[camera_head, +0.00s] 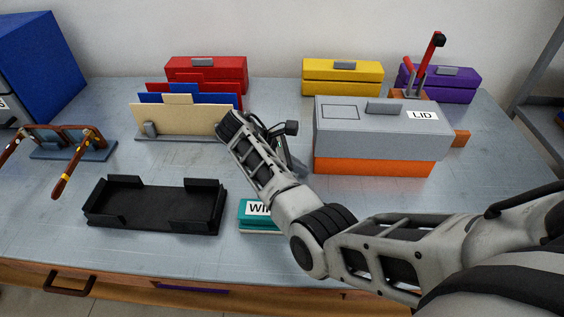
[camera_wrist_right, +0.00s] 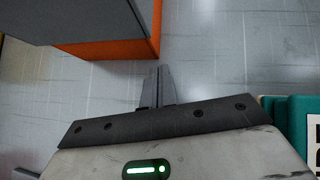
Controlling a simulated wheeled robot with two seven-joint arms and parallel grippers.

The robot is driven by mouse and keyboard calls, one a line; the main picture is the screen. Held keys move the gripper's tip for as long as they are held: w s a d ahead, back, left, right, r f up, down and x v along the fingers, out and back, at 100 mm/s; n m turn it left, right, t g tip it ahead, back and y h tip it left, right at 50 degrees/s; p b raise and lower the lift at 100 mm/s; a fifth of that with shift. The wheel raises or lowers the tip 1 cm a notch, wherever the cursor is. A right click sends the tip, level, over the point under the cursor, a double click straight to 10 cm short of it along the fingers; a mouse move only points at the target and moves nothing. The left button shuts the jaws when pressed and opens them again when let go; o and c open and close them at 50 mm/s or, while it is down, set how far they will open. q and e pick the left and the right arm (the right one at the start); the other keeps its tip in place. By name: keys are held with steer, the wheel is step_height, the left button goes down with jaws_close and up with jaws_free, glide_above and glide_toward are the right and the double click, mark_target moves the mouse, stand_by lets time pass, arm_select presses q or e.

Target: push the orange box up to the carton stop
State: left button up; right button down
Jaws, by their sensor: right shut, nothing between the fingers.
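The orange box (camera_head: 375,166) with a grey lid (camera_head: 370,135) marked LID stands on the table right of centre. In the wrist view the orange side (camera_wrist_right: 108,49) and lid (camera_wrist_right: 75,12) fill the upper left. My right gripper (camera_head: 297,162) is shut and empty, just left of the box in the head view. In the wrist view its fingertips (camera_wrist_right: 158,72) are close to the box's near corner; I cannot tell if they touch. A brown-orange block (camera_head: 461,138) shows behind the box's right end; I cannot tell whether it is the carton stop. My left gripper is out of view.
A teal box (camera_head: 256,226) lies under my right arm. A file holder (camera_head: 180,122), black tray (camera_head: 155,207) and glasses stand (camera_head: 75,148) are left. Red (camera_head: 206,72), yellow (camera_head: 343,78) and purple (camera_head: 455,86) boxes and a red-handled tool (camera_head: 430,62) are behind.

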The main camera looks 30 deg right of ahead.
mark_target(325, 166)
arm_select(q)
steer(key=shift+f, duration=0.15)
arm_select(e)
steer(key=shift+s+d, duration=0.15)
steer(key=shift+d, duration=0.3)
steer(key=shift+s+d+r+p, duration=0.1)
steer(key=shift+d+r+p, duration=0.2)
steer(key=shift+p, duration=0.6)
steer(key=shift+s+d+p, duration=0.15)
steer(key=shift+d+p, duration=0.15)
steer(key=shift+p, duration=0.25)
steer(key=shift+d+f, duration=0.1)
steer(key=shift+d, duration=0.1)
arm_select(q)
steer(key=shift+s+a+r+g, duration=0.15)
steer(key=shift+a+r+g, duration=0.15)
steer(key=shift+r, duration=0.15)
arm_select(e)
steer(key=shift+f, duration=0.25)
